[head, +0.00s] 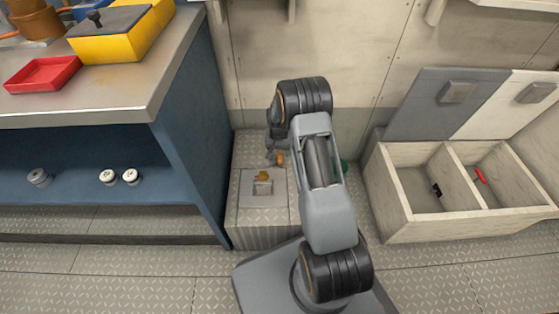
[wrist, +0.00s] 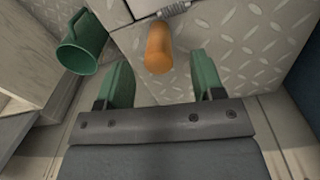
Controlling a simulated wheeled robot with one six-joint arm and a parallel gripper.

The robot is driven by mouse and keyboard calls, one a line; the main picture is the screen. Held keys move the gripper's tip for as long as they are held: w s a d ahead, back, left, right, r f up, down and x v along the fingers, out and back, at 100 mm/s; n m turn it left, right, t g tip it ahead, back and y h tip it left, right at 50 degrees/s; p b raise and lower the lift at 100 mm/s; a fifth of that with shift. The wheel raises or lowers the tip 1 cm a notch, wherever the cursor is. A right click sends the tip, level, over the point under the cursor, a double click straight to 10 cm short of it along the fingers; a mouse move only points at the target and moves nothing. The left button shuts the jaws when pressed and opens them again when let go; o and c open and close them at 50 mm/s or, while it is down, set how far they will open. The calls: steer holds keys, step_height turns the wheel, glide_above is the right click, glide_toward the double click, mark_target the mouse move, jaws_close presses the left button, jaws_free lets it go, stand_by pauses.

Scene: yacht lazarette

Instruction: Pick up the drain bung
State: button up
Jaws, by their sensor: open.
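My gripper (wrist: 162,65) is open, with its two green fingers apart and nothing between their pads. An orange, round-ended cylinder (wrist: 158,46) shows just ahead of the gap between the fingers in the wrist view, apart from both. It may be the drain bung, but I cannot tell for certain. In the head view a small orange piece (head: 280,158) shows beside my gripper (head: 273,148), partly hidden by my arm. A brass-coloured piece (head: 262,176) sits on a small grey plate on the tread-plate step (head: 247,208).
A green mug (wrist: 84,42) lies left of my fingers in the wrist view. A two-compartment bin (head: 390,205) with raised lids stands at right. At left is a blue bench (head: 190,110) with a red tray (head: 42,73) and yellow box (head: 105,47) on top.

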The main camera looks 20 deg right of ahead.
mark_target(280, 154)
step_height(280, 154, down, 5)
steer(key=shift+d+r+b, duration=0.1)
steer(key=shift+d+b, duration=0.05)
steer(key=shift+b, duration=1.1)
steer(key=c, duration=1.1)
